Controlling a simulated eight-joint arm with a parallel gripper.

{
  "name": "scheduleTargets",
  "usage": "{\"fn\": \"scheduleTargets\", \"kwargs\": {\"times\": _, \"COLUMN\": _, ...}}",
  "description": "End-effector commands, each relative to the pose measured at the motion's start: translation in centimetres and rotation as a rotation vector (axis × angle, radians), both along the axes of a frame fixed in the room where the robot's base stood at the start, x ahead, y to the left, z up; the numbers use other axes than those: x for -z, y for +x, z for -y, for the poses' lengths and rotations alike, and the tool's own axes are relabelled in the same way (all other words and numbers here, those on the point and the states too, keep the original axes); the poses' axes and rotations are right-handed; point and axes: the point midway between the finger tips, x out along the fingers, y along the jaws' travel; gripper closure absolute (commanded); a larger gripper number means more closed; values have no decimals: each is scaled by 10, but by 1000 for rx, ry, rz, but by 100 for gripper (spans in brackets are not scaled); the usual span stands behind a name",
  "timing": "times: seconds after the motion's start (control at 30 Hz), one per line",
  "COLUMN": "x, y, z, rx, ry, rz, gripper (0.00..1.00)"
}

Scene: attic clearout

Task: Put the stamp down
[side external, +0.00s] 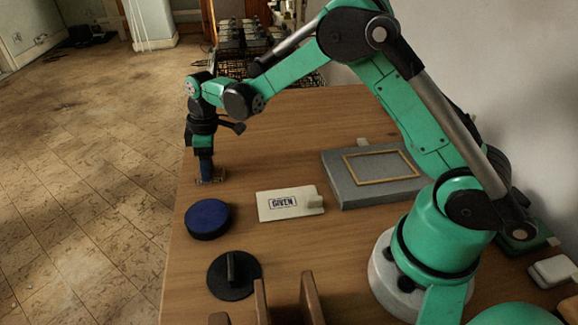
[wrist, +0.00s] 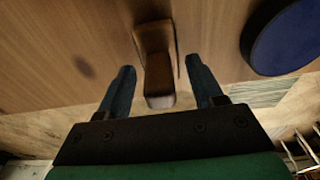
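The stamp (wrist: 158,72) has a brown block handle over a wider flat base. It appears to stand on the wooden table near its left edge; in the side view its base (side external: 218,179) shows small below my fingers. My gripper (wrist: 161,66) points down over it with the two blue-grey fingers apart, one on each side of the handle. A gap shows between the handle and each finger. A cream card (side external: 265,208) printed "GIVEN" lies flat to the right. A round blue ink pad (side external: 207,217) is just in front of the stamp and shows in the wrist view (wrist: 287,40).
A black disc (side external: 224,284) with an upright ridge stands in front of the ink pad. Brown wooden uprights (side external: 311,299) rise at the front edge of the picture. A grey box (side external: 343,191) with a tan frame outline lies right of the card. Bare table (side external: 285,130) lies behind.

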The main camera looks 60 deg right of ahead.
Motion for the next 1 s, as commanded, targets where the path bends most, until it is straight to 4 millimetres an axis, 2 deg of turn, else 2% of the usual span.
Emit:
{"fn": "scheduleTargets", "kwargs": {"times": 0.17, "x": -2, "y": 0, "z": 0, "rx": 0, "ry": 0, "rz": 0, "gripper": 40}}
{"fn": "scheduleTargets", "kwargs": {"times": 0.27, "x": -11, "y": -1, "z": 1, "rx": 0, "ry": 0, "rz": 0, "gripper": 40}}
{"fn": "scheduleTargets", "kwargs": {"times": 0.7, "x": -101, "y": -9, "z": 9, "rx": 1, "ry": 0, "rz": 0, "gripper": 40}}
{"fn": "scheduleTargets", "kwargs": {"times": 1.0, "x": -129, "y": -18, "z": 11, "rx": 37, "ry": 0, "rz": 22, "gripper": 40}}
